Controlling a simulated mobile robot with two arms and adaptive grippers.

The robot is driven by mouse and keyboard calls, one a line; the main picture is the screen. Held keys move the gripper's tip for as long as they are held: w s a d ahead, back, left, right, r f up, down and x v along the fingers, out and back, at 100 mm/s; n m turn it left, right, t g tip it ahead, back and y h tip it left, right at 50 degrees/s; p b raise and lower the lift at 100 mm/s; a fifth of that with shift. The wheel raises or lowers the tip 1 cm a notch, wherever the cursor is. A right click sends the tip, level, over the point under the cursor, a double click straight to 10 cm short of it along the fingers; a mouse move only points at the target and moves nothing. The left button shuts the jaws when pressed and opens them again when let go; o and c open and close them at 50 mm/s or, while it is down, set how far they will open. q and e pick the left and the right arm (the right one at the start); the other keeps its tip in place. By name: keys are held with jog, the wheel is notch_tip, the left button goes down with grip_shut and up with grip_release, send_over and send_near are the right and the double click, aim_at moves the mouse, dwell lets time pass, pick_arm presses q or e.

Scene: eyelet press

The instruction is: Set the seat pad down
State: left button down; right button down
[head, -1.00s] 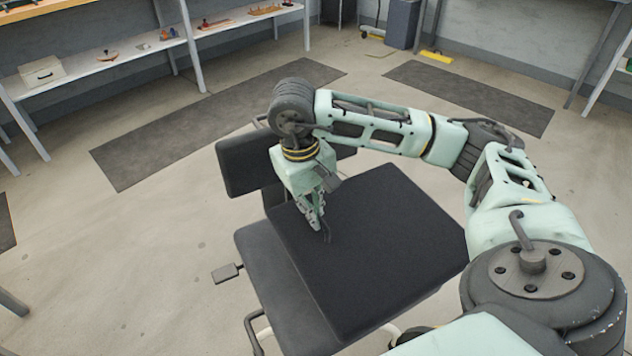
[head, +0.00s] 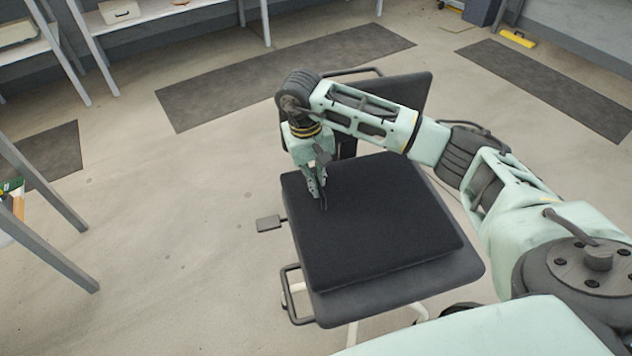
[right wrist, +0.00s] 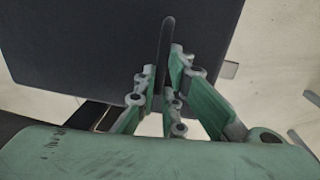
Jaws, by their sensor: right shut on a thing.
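The seat pad (head: 385,225) is a dark, flat, square cushion. In the head view it lies over the seat of a dark office chair (head: 462,272), roughly lined up with it; whether it rests fully on the seat is hard to tell. My right gripper (head: 322,197) points down at the pad's left part, shut on its thin dark handle strap. In the right wrist view the fingers (right wrist: 165,85) close on that upright strap (right wrist: 166,40), with the pad (right wrist: 85,45) behind. My left gripper is not in view.
The chair has a backrest (head: 405,92) behind my right arm, an armrest loop (head: 292,295) at front left and a lever paddle (head: 268,223) at left. Shelves (head: 160,12) and a table leg (head: 45,240) stand further left. Floor around the chair is clear.

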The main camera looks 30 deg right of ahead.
jog(key=shift+f, duration=1)
jog(key=c, duration=2.3)
grip_release()
jog(key=o, duration=0.5)
jog(key=shift+c, duration=0.2)
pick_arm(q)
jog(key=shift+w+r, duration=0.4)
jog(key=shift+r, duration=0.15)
pick_arm(e)
jog(key=shift+r, duration=0.1)
